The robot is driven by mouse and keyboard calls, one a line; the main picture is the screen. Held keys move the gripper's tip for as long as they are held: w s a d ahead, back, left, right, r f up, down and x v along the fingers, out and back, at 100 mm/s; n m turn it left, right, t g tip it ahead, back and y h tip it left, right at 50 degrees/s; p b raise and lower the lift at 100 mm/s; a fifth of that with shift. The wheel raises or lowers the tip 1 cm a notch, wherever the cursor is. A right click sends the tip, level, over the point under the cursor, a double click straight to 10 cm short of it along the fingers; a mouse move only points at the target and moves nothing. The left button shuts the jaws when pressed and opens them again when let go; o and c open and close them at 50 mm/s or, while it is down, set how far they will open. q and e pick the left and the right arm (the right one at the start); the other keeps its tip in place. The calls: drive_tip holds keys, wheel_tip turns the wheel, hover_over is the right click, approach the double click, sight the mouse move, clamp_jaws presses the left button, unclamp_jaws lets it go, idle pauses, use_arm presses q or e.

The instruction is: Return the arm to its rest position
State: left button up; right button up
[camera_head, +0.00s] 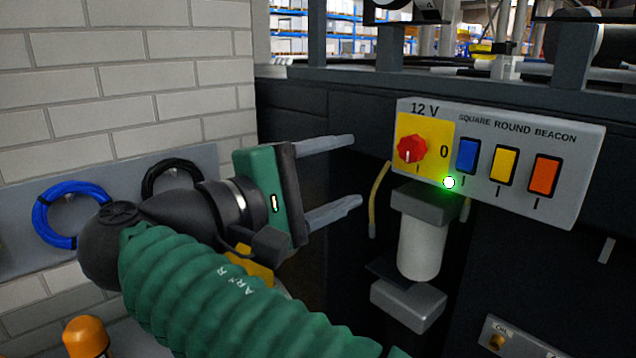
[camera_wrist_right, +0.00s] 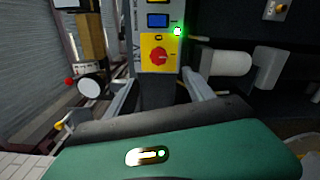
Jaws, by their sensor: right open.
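My right arm, with a green ribbed sleeve, reaches up from the bottom of the head view. Its right gripper (camera_head: 335,177) is open and empty, the two grey fingers spread apart and pointing right. It is to the left of the grey 12 V control panel (camera_head: 590,190) and apart from it. In the right wrist view the gripper (camera_wrist_right: 160,92) has its fingers on either side of the red rotary knob (camera_wrist_right: 158,56), with the panel beyond them. The knob also shows on its yellow plate in the head view (camera_head: 411,149). My left gripper is not in view.
The panel has a blue switch (camera_head: 467,156), a yellow switch (camera_head: 503,165), an orange switch (camera_head: 544,174) and a lit green light (camera_head: 449,182). A white cylinder (camera_head: 420,248) hangs below. Blue cable (camera_head: 42,212) and black cable hang by the brick wall. An orange-topped object (camera_head: 86,337) stands lower left.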

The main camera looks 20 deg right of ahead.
drive_tip(key=v, duration=0.4)
drive_tip(key=shift+w, duration=0.1)
drive_tip(key=shift+d, duration=0.15)
